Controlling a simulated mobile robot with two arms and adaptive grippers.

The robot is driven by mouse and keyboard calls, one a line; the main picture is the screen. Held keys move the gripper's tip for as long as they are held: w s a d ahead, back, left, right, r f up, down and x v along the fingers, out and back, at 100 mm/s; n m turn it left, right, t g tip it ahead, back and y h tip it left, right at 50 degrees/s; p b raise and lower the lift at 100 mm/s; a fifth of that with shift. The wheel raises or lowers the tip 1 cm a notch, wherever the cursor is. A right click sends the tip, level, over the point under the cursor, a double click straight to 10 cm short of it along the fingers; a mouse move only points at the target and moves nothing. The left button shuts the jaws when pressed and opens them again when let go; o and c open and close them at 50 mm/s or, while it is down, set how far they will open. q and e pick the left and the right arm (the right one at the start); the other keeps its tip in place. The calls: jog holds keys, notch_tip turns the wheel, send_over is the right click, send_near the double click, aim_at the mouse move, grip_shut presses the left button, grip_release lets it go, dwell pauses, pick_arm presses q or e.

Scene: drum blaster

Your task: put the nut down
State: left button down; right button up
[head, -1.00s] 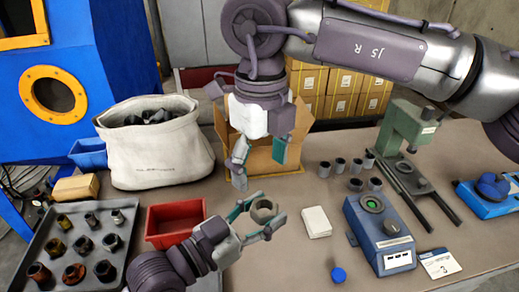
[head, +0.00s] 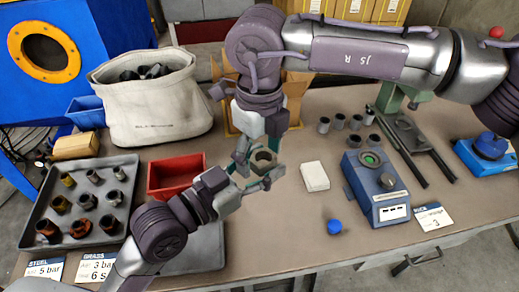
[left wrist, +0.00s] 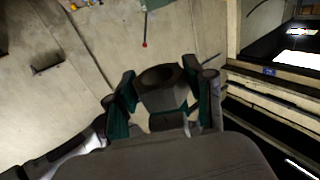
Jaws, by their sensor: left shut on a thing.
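The nut (head: 264,158) is a dull grey-brown ring with a wide hole. My left gripper (head: 258,174) is shut on it and holds it above the table, right of the red bin. The left wrist view shows the nut (left wrist: 160,80) between the two teal-padded fingers (left wrist: 163,103). My right gripper (head: 257,148) hangs from above, just behind the nut. Its fingers look apart, one left of the nut and one behind it; I cannot tell whether they touch it.
A dark tray (head: 137,165) of several fittings stands at left, beside the red bin (head: 176,175). A canvas bag (head: 160,110) and cardboard box (head: 293,95) stand behind. A white block (head: 315,176), blue cap (head: 334,227) and blue device (head: 378,190) lie right. The front middle table is clear.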

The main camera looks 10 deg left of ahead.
jog(key=c, duration=1.1)
pick_arm(q)
jog(key=shift+c, duration=1.7)
grip_release()
jog(key=shift+a+f, duration=0.1)
pick_arm(e)
grip_shut()
pick_arm(q)
jog(key=s+a+f+n+t+y, duration=0.4)
jog(key=a+f+n+y, duration=0.4)
jog(key=a+f+y, duration=0.2)
jog(key=a+y, duration=0.1)
jog(key=a, duration=0.1)
jog(key=shift+a+y, duration=0.3)
jog(key=shift+a, duration=0.1)
